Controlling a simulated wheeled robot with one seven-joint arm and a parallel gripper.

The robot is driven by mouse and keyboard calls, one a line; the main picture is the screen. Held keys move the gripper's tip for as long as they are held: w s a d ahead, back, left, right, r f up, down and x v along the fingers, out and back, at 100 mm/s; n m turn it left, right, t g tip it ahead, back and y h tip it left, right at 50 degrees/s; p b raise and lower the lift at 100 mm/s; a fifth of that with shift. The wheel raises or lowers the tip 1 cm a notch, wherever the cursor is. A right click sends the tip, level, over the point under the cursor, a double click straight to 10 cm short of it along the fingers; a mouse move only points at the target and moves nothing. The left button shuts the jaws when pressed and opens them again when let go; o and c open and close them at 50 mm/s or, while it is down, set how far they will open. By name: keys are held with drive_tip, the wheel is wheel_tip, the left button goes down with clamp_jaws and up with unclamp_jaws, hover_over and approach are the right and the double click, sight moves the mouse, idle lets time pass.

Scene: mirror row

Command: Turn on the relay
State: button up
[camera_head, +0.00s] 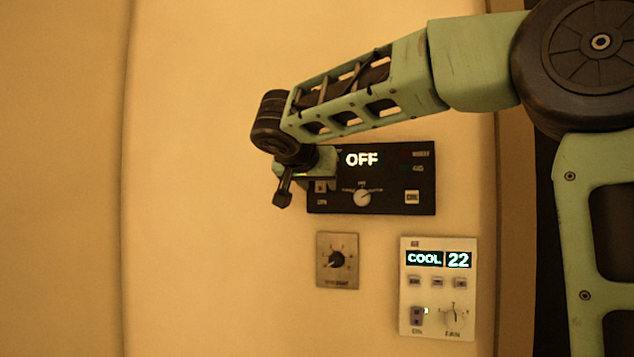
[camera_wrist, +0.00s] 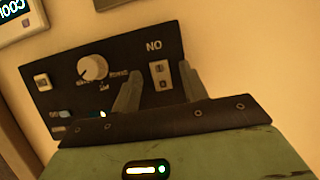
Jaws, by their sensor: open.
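No label that I can read says which control is the relay. A black panel (camera_head: 385,192) on the wall has a lit "OFF" display (camera_head: 362,159), a white knob (camera_head: 362,197) and a pale square button (camera_head: 412,197). At its left end is a small rocker switch (camera_head: 320,187), partly crowded by my gripper (camera_head: 300,183). In the wrist view, where the panel appears upside down, the rocker switch (camera_wrist: 160,74) shows between the two fingers of my gripper (camera_wrist: 159,71). The fingers are apart and hold nothing. I cannot tell whether they touch the panel.
Below are a small metal dial plate (camera_head: 338,280) and a white thermostat (camera_head: 438,325) reading "COOL 22", with a purple switch and a lit green light. My arm crosses above the panel's display from the right. The wall to the left is bare.

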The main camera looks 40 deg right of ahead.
drive_tip(key=shift+w+d+f, duration=0.1)
clamp_jaws()
drive_tip(key=f+b, duration=0.1)
drive_tip(key=b, duration=0.3)
drive_tip(key=shift+t+h+b, duration=0.4)
drive_tip(key=shift+h+b, duration=0.1)
drive_tip(key=shift+b, duration=0.75)
drive_tip(key=b, duration=0.3)
drive_tip(key=shift+f+t+h+b, duration=0.15)
drive_tip(key=shift+t+h+b, duration=0.15)
drive_tip(key=shift+b, duration=0.05)
drive_tip(key=shift+r+h+b, duration=0.2)
drive_tip(key=shift+h+b, duration=0.1)
drive_tip(key=shift+b, duration=0.55)
drive_tip(key=shift+r, duration=0.15)
